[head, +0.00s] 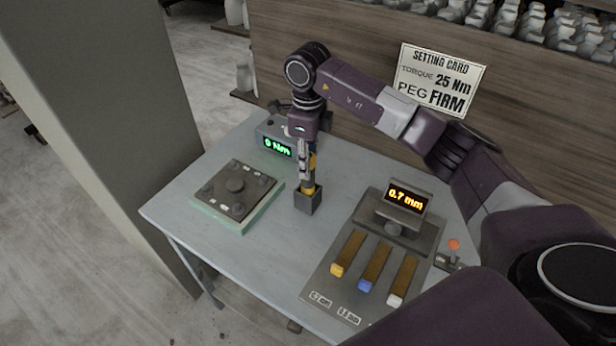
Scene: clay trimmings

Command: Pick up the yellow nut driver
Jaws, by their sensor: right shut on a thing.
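The yellow nut driver (309,188) stands upright at the dark square holder block (307,204) near the middle of the table. Yellow parts show beside and below the fingers; its lower end is hidden, and I cannot tell whether it is seated in the block or just above it. My right gripper (305,172) points straight down and is shut on the driver, covering much of it. My left gripper is not in view.
A dark plate on a green base (270,196) lies left. A box reading "0 Nm" (261,140) stands behind. On the right, a grey panel (327,282) holds yellow-, blue- and white-tipped bars and a "0.7 mm" display (407,196). A setting card (440,78) reads 25 Nm, peg firm.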

